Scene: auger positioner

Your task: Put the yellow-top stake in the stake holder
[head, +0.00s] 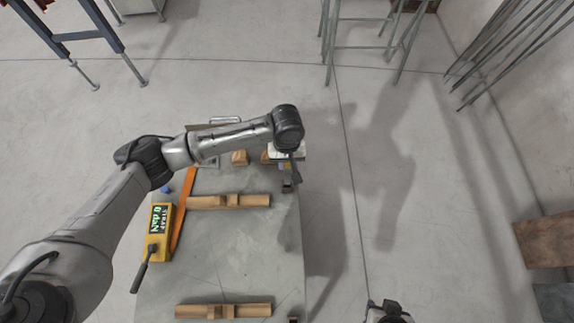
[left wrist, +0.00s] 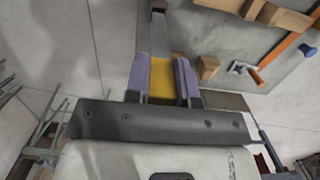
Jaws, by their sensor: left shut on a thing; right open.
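My left gripper (left wrist: 162,82) is shut on the yellow top (left wrist: 162,76) of the stake, between two purple finger pads. The grey shaft of the stake (left wrist: 159,36) runs away from the fingers in the left wrist view. In the head view the left gripper (head: 284,165) is over the far right edge of the bench, partly hidden by my wrist. A small dark bracket (head: 287,188), perhaps the stake holder, sits on that edge below it. I cannot tell whether the stake is inside it. My right gripper (head: 388,314) is open at the bottom edge, cut off by the frame.
Metal stands (head: 365,40) are behind. The floor right of the bench is free.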

